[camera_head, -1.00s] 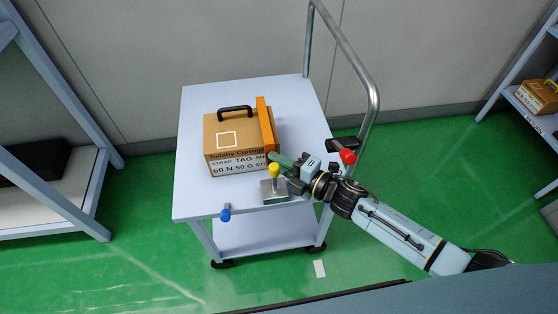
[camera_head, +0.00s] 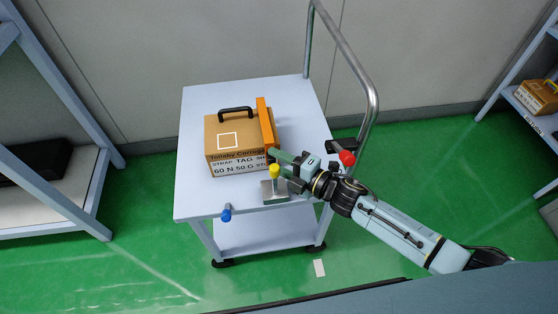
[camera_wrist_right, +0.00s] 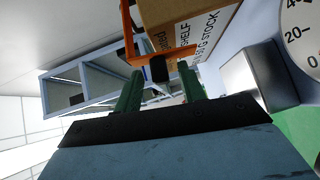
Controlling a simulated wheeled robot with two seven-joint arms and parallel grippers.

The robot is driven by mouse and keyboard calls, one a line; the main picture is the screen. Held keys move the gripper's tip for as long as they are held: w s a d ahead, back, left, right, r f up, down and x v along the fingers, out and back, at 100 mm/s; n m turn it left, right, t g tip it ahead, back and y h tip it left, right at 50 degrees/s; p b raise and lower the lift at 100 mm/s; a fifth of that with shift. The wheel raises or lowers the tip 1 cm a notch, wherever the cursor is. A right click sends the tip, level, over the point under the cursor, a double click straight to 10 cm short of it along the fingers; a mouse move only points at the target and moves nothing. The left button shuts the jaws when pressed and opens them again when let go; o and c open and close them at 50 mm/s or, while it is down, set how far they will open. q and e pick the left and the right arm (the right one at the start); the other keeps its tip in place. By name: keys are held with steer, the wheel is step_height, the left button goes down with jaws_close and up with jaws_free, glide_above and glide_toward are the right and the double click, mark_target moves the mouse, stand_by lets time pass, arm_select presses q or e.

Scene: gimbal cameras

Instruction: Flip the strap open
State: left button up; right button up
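The orange strap (camera_head: 266,124) runs along the right side of the cardboard box (camera_head: 210,143) on the cart top. My right gripper (camera_head: 281,158) is at the box's front right corner, close to the strap's lower end. In the right wrist view, the green fingers (camera_wrist_right: 160,90) are apart. The orange strap (camera_wrist_right: 128,35) there bends across just beyond the fingertips, with a dark piece (camera_wrist_right: 158,70) seen between them. I cannot tell whether the fingers touch the strap. My left gripper is not in view.
The cart top (camera_head: 195,195) also carries a metal block with a yellow knob (camera_head: 274,170) beside my gripper. A blue knob (camera_head: 226,213) is at the front edge and a red knob (camera_head: 347,157) at the right. The cart's handle (camera_head: 355,70) rises behind my arm. The left cart top is clear.

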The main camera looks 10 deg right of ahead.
steer(key=shift+s+d, duration=0.4)
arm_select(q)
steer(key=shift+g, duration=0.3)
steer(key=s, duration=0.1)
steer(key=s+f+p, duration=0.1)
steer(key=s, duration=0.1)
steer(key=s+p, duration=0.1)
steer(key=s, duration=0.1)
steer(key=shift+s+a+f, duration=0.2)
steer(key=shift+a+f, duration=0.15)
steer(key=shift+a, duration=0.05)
arm_select(e)
steer(key=v, duration=1.2)
steer(key=shift+d, duration=0.1)
